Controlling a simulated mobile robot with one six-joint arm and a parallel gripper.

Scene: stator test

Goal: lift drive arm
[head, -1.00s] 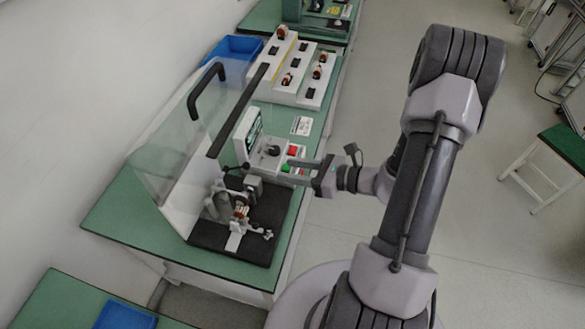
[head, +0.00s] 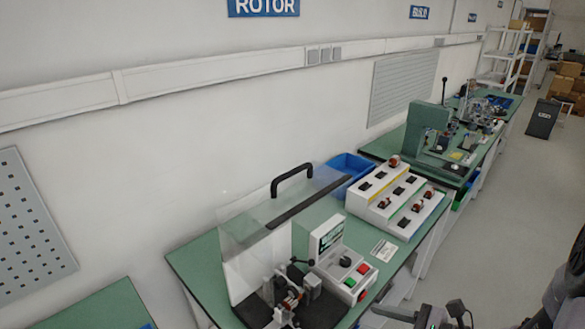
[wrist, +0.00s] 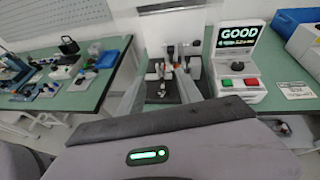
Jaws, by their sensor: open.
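The stator test fixture (head: 285,298) stands on a black base at the front of the green bench. A lever with a black knob (head: 297,262) rises from it, seemingly the drive arm; its exact position is hard to tell. In the wrist view the fixture (wrist: 176,72) is ahead, between my fingers. My gripper (wrist: 170,95) is open and empty, apart from the fixture. In the head view only a small part of my gripper (head: 425,317) shows at the bottom edge.
A control box (head: 345,270) with green and red buttons stands right of the fixture; its screen (wrist: 238,32) reads GOOD. A clear cover (head: 255,235) with a black handle (head: 292,175) stands over the back. A white sample rack (head: 395,200) and blue bin (head: 348,168) are beyond.

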